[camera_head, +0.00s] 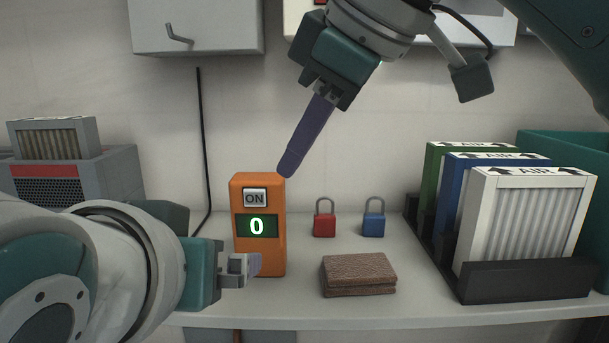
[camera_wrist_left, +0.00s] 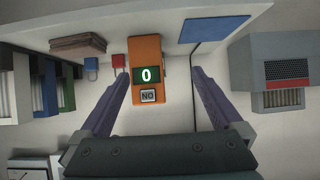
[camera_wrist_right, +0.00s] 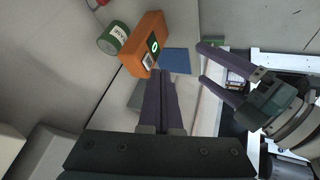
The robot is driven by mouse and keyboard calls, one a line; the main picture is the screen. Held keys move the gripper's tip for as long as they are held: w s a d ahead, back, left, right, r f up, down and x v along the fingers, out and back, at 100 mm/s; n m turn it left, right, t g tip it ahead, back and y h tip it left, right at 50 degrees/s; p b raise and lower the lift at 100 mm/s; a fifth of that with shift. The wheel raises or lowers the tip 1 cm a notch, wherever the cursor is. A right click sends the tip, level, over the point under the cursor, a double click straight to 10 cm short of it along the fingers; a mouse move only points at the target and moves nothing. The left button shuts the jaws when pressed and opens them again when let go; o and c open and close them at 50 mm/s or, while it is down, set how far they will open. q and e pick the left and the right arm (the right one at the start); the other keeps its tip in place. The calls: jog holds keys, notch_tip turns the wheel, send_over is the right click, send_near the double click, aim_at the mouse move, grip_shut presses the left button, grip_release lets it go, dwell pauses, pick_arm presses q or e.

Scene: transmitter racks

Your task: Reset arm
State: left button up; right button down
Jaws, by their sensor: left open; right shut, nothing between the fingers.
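An orange box (camera_head: 261,228) with an ON button (camera_head: 255,198) and a green display (camera_head: 257,226) reading 0 stands upright on the shelf. My right gripper (camera_head: 286,170) is shut and empty, its purple fingertips pointing down just above the box's top right corner. It also shows shut in the right wrist view (camera_wrist_right: 160,76). My left gripper (camera_head: 254,265) is open and empty, low in front of the box. In the left wrist view (camera_wrist_left: 160,74) its fingers are spread, with the box framed between them. I cannot tell how close they are to it.
Red (camera_head: 324,222) and blue (camera_head: 373,222) padlocks stand right of the box, behind a brown folded item (camera_head: 359,274). Air filters (camera_head: 522,222) stand in a black rack (camera_head: 527,281) at right. A grey vented unit (camera_head: 75,179) is at left. A wall cabinet (camera_head: 197,25) hangs above.

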pick_arm(q)
jog(key=s+a+r+m+g+p, duration=0.1)
jog(key=s+a+r+g+p, duration=0.2)
jog(key=s+r+p, duration=0.35)
jog(key=s+a+r+g+p, duration=0.2)
jog(key=s+a+r+p, duration=0.1)
jog(key=s+p, duration=0.6)
jog(key=s+a+r+m+g+p, duration=0.1)
jog(key=s+a+r+g+p, duration=0.25)
jog(key=s+p, duration=0.4)
pick_arm(e)
jog(key=s+d+r+m+g+h, duration=0.15)
jog(key=s+d+m, duration=0.45)
jog(key=s+d, duration=0.6)
jog(key=s+d+r+m+h, duration=0.3)
jog(key=s+d+m, duration=0.35)
jog(key=s, duration=0.95)
pick_arm(q)
notch_tip(320, 180, up, 38)
jog(key=p, duration=3.6)
jog(key=shift+d+p, duration=0.35)
pick_arm(e)
notch_tip(320, 180, up, 37)
jog(key=shift+w+d+f, duration=0.15)
jog(key=shift+w+d, duration=0.1)
jog(key=shift+w, duration=0.15)
